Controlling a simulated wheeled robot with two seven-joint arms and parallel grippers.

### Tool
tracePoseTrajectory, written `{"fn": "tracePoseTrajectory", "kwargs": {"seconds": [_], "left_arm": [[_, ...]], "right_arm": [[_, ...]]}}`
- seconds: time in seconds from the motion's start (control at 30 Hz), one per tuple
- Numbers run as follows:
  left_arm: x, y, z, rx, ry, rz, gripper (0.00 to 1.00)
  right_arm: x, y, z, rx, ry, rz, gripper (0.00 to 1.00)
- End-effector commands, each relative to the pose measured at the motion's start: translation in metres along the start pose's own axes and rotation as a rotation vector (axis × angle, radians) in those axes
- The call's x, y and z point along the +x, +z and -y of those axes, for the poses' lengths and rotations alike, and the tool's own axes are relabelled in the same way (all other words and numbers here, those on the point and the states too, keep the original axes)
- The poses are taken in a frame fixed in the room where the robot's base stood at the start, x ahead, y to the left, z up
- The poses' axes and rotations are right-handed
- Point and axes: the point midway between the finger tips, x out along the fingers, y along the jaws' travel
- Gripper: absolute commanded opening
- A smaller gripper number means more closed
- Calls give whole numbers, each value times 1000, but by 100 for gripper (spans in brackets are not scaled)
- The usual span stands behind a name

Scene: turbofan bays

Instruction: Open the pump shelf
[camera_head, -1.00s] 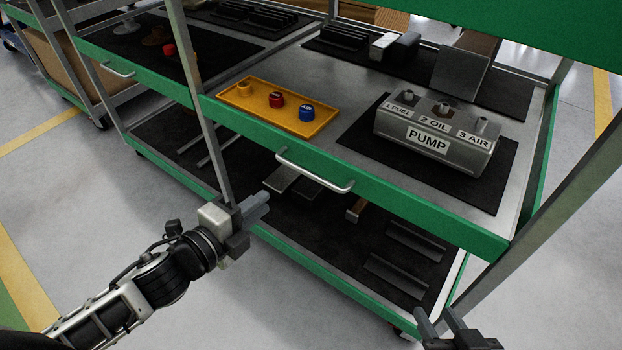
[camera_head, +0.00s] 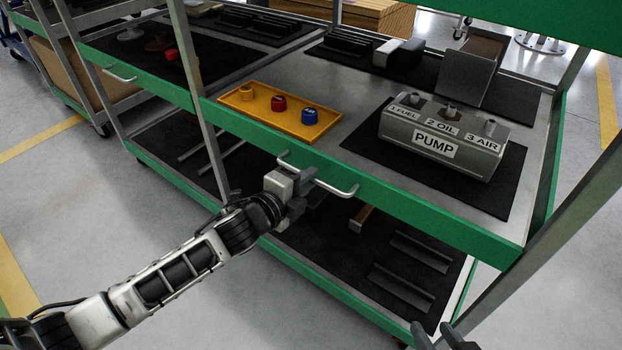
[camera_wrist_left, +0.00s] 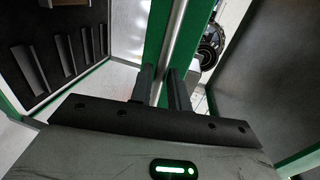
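The pump shelf is a grey deck with a green front edge (camera_head: 440,222) and a silver bar handle (camera_head: 341,192). The grey block labelled PUMP (camera_head: 440,140) stands on a black mat on it. My left gripper (camera_head: 312,184) is at the left half of the handle, hiding part of it. In the left wrist view its two fingers (camera_wrist_left: 160,86) are apart, with the silver bar (camera_wrist_left: 174,40) running between them; contact cannot be told. My right gripper (camera_head: 438,336) shows only its fingertips at the bottom edge, apart and empty.
A yellow tray (camera_head: 228,100) with yellow, red and blue caps sits on the deck's left part. A lower shelf (camera_head: 350,260) holds dark bars. Green-edged shelving stands at left, and a slanted post (camera_head: 560,245) at right. The floor in front is clear.

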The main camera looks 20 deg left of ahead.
Motion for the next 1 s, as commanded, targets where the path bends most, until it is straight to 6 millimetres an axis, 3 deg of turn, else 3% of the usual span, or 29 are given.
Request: {"fn": "tracePoseTrajectory", "kwargs": {"seconds": [0.2,0.47,0.57,1.0], "left_arm": [[17,0,0,0,0,-1,18],[18,0,0,0,0,-1,18],[18,0,0,0,0,-1,0],[8,-7,-1,3,3,-20,0]], "right_arm": [[4,3,0,2,-5,10,36],[6,0,0,1,-6,3,36],[6,0,0,1,-6,3,36],[-1,-5,1,-1,0,-5,36]]}}
